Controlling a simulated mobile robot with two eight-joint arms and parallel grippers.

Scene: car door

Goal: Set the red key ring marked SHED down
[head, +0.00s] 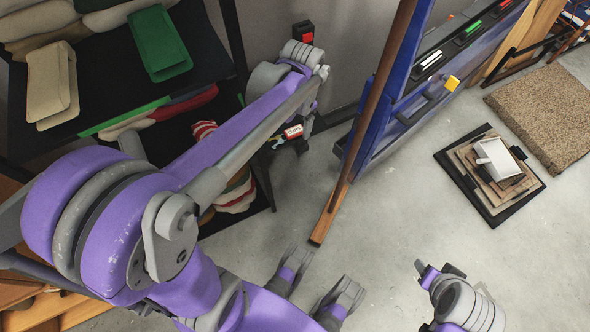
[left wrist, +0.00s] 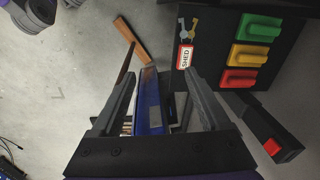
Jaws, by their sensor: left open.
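The red key ring tag marked SHED (left wrist: 186,57) shows in the left wrist view, with its keys (left wrist: 188,28) above it. It is at the left edge of a dark panel, near the tip of the right-hand finger. It also shows in the head view as a small red and white tag (head: 293,131) under my left forearm. My left gripper (left wrist: 160,73) is open, its two dark fingers apart. In the head view the forearm hides most of this gripper. I cannot tell whether the tag touches the finger.
The dark panel (left wrist: 219,75) carries green (left wrist: 260,28), yellow (left wrist: 249,56) and red (left wrist: 239,79) blocks. A black piece with a red end (left wrist: 272,147) juts close by. A blue car door (head: 385,115) and wooden post (head: 335,200) stand right of the gripper. Shelves are left.

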